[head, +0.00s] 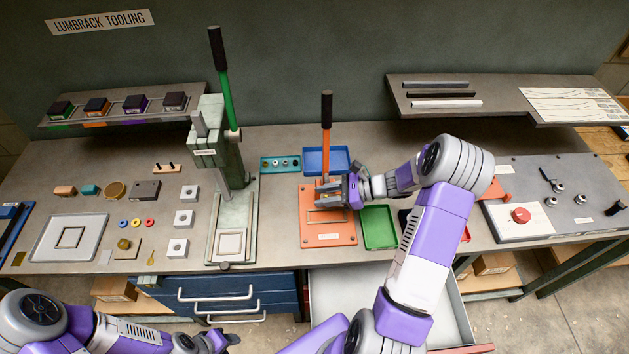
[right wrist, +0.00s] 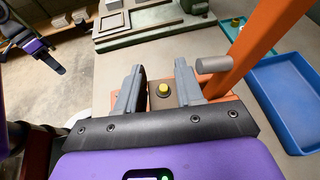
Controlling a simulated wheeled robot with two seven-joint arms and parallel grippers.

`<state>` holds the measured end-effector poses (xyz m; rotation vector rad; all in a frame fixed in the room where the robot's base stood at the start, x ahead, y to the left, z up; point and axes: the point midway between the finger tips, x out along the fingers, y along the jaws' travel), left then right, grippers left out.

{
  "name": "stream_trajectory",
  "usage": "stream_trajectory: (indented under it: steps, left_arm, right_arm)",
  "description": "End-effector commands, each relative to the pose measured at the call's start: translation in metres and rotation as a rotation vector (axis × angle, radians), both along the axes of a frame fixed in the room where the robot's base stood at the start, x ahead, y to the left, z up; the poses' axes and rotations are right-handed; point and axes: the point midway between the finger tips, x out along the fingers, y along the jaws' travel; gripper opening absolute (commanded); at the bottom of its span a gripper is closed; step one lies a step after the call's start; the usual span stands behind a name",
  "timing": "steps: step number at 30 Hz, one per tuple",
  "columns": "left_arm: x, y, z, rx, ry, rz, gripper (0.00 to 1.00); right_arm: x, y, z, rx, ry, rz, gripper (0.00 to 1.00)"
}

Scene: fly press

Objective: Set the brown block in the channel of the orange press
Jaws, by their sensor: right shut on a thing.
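The orange press (head: 343,237) stands on the bench, with its upright orange lever (head: 326,140) behind my right gripper. My right gripper (head: 328,191) is low over the back part of its base. In the right wrist view, a brown block (right wrist: 163,100) with a yellow round top is between the fingers of my right gripper (right wrist: 160,88), which is shut on it. The fingers hide the block's sides and underside, so I cannot tell whether it touches the channel. My left gripper (head: 218,342) is at the bottom edge, away from the bench; its jaws are unclear.
A green tray (head: 379,228) lies right of the press and a blue tray (head: 326,152) behind it. The tall green press (head: 232,195) stands to the left. Small blocks and rings lie farther left. An open drawer (head: 390,285) juts out below the bench.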

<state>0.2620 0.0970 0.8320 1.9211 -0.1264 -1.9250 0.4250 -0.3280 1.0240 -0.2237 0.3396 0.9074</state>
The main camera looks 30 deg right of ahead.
Motion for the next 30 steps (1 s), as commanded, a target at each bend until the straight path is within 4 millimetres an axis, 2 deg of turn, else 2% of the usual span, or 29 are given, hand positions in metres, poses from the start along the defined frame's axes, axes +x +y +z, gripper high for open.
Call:
stream_trajectory:
  steps: [8, 24, 30]
  left_arm:
    - [0.0, 0.0, -0.011, 0.0, 0.0, 0.0, 0.43]
    - [0.0, 0.0, -0.049, 0.0, -0.001, 0.0, 0.43]
    - [0.0, 0.0, -0.052, 0.0, -0.001, 0.0, 0.43]
  right_arm:
    - [0.0, 0.0, -0.014, 0.0, -0.001, 0.001, 0.0]
    - [0.0, 0.0, -0.063, 0.0, -0.001, 0.001, 0.0]
    - [0.0, 0.0, -0.068, 0.0, -0.002, 0.002, 0.0]
